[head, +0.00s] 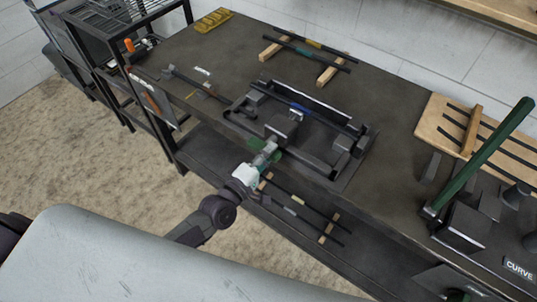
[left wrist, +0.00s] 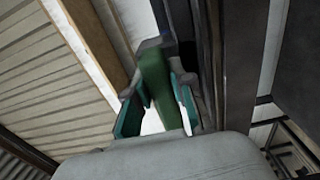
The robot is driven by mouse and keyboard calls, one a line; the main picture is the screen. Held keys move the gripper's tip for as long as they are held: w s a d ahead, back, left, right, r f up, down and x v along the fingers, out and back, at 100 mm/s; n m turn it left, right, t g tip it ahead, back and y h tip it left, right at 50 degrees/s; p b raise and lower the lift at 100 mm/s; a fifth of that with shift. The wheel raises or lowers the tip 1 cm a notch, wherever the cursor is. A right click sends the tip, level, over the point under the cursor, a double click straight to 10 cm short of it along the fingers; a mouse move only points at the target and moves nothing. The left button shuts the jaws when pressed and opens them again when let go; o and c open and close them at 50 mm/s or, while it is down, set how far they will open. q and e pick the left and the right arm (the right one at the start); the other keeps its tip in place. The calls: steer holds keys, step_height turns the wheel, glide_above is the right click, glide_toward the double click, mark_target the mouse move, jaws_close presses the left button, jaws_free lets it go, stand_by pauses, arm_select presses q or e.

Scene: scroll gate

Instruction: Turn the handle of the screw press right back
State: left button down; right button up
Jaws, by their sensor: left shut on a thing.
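The screw press (head: 284,113) is a dark frame with a block and a screw at its front, on the table in the middle of the head view. Its green handle (head: 275,153) sticks out at the table's front edge. My left gripper (head: 265,157) is at this handle and shut on it. In the left wrist view the green handle (left wrist: 155,82) stands between the two teal-padded fingers of my left gripper (left wrist: 158,108). The gripper hides part of the handle in the head view. My right gripper does not show.
Dark rods on wooden blocks (head: 272,51) lie at the back, with more rods on the lower shelf (head: 310,219). A bender with a long green lever (head: 484,160) stands at the right, near a wooden rack (head: 434,113). A wire shelf (head: 110,20) is at the left.

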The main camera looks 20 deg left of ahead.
arm_select(q)
steer(key=n, duration=0.2)
steer(key=n+b, duration=0.1)
steer(key=n, duration=0.2)
steer(key=shift+r+n+b, duration=0.25)
steer(key=shift+n+b, duration=0.1)
steer(key=shift+n, duration=0.05)
steer(key=n, duration=0.1)
steer(key=n+b, duration=0.1)
steer(key=n, duration=0.2)
steer(key=shift+a+r, duration=0.3)
steer(key=shift+r, duration=0.05)
steer(key=n, duration=0.4)
steer(key=shift+w+a+r+b, duration=0.15)
steer(key=shift+a+r+b, duration=0.1)
steer(key=shift+b, duration=0.15)
steer(key=shift+w+a+n, duration=0.1)
steer(key=shift+a+n, duration=0.05)
steer(key=shift+n, duration=0.75)
steer(key=shift+a+n, duration=0.1)
steer(key=shift+n, duration=0.8)
steer(key=c, duration=1)
jaws_free()
steer(key=shift+r, duration=0.1)
steer(key=shift+a, duration=0.1)
steer(key=v, duration=1.2)
